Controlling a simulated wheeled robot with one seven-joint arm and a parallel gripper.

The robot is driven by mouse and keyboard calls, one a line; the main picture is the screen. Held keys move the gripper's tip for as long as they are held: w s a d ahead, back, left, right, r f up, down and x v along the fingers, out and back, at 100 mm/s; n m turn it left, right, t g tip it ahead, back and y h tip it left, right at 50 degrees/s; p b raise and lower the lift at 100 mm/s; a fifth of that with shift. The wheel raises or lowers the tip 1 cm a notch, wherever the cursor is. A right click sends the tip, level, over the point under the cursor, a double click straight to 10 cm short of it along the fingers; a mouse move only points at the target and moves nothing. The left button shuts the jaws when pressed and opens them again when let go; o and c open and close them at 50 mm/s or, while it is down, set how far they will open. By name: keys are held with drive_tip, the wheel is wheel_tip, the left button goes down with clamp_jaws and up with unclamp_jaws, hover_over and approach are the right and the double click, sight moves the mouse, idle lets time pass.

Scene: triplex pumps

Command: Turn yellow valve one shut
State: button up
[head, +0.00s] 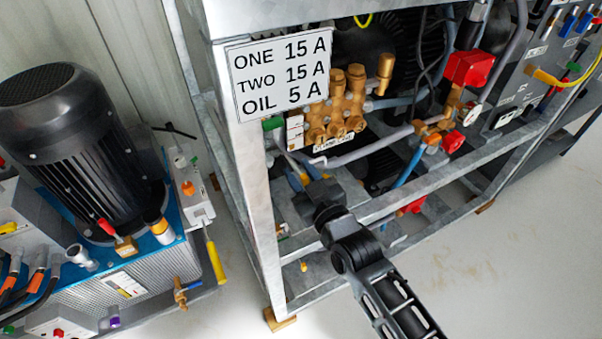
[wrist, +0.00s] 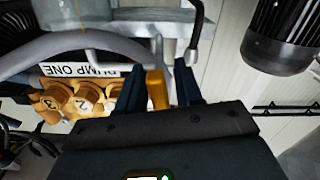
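The yellow valve handle (wrist: 157,90) is in the wrist view, between the two dark fingers of my gripper (wrist: 160,88). It lies close to the left finger, with a narrow gap on the right; I cannot tell whether it touches the left one. The fingers stand apart around it. In the head view my gripper (head: 303,176) reaches into the frame below the pump, and only a small bit of yellow shows between the fingers. The valve's body is mostly hidden. The brass pump (head: 338,105) carries a label reading PUMP ONE (wrist: 80,70), upside down in the wrist view.
A galvanised frame (head: 258,190) with a sign (head: 279,74) surrounds the pump, and its rail runs close by my arm. Grey hoses pass near the gripper. Red valves (head: 468,68) are to the right. A black motor unit (head: 75,130) stands at left. Floor in front is clear.

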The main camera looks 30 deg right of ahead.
clamp_jaws()
drive_tip(key=shift+m, duration=1.3)
drive_tip(key=shift+o, duration=0.8)
unclamp_jaws()
drive_tip(key=shift+s, duration=0.1)
drive_tip(key=s, duration=0.7)
drive_tip(key=shift+s+p, duration=0.35)
drive_tip(key=shift+p, duration=0.05)
